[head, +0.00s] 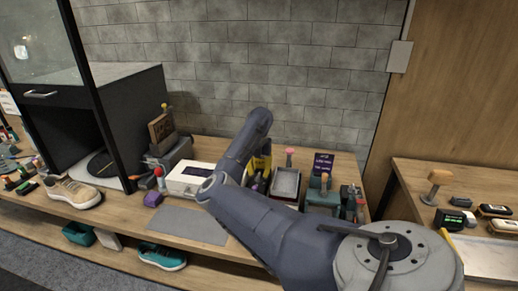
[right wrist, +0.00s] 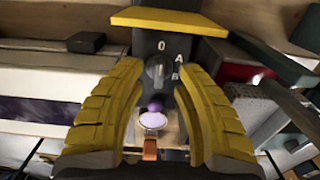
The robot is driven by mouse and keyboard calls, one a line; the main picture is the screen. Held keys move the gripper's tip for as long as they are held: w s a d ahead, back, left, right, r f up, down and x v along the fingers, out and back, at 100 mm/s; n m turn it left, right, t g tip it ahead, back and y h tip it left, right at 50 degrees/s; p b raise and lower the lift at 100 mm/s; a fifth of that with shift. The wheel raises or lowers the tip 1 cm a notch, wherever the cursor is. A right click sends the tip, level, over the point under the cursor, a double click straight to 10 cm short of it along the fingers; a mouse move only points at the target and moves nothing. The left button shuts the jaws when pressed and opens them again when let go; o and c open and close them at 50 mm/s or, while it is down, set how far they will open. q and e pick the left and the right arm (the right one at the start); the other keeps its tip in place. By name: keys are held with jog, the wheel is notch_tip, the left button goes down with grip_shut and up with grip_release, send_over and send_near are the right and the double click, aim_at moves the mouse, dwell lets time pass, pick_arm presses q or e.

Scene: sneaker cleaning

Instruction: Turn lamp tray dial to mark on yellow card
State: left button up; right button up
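In the right wrist view a grey dial (right wrist: 157,70) sits on a dark panel with white marks that look like O, A and B. The dial's pointer looks aimed roughly toward the O, but its exact setting is hard to read. My right gripper (right wrist: 158,78) is open, its yellow fingers on either side of the dial with visible gaps. A yellow plate (right wrist: 170,20) lies across the panel's far end; I cannot tell whether it is the yellow card, and no writing shows on it. In the head view my right arm hides the dial. My left gripper is out of view.
A purple ball (right wrist: 155,104) and a pale disc (right wrist: 152,121) lie near the dial. In the head view a white box (head: 187,179) stands left of my right arm, a grey tray (head: 286,184) right of it. A grey mat (head: 188,226) lies clear in front.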

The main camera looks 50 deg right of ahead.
jog(key=shift+f, duration=0.95)
jog(key=shift+c, duration=0.2)
grip_shut()
